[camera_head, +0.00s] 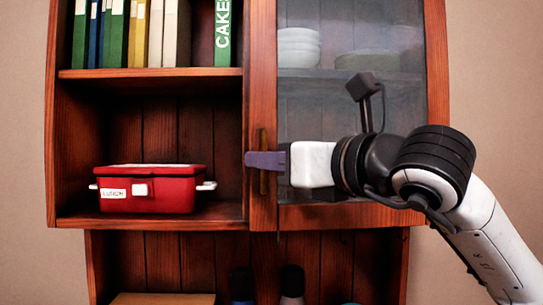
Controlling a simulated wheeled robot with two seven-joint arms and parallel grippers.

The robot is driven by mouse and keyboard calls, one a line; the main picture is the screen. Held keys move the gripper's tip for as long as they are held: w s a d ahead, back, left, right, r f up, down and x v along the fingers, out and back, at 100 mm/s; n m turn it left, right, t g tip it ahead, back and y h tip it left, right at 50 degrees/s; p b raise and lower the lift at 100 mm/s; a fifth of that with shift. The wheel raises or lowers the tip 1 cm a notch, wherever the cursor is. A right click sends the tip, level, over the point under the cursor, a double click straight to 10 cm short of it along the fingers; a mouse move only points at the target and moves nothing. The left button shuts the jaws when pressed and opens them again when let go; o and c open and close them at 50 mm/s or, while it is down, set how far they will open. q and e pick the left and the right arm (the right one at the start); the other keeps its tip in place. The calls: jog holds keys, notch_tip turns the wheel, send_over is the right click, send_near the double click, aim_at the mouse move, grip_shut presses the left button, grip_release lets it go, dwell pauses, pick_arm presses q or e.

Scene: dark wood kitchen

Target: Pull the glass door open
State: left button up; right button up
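The glass door (345,110) is on the right half of the wooden wall cabinet, with a reddish wood frame, and looks closed. Its handle (263,182) is a dark vertical bar on the left side of the frame. My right gripper (266,160) reaches in from the right, across the lower glass. Its purple-grey finger lies across the middle of the handle, whose ends show above and below. The fingers overlap in this view, so their gap and any grip on the handle cannot be made out. My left gripper is not in view.
Behind the glass are stacked white bowls (298,47) and other dishes. The open left half holds books (140,35) above and a red lunch box (153,190) below. Dark bottles (292,285) stand under the cabinet. Plain wall is at both sides.

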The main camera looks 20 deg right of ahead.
grip_shut()
dwell(1.4)
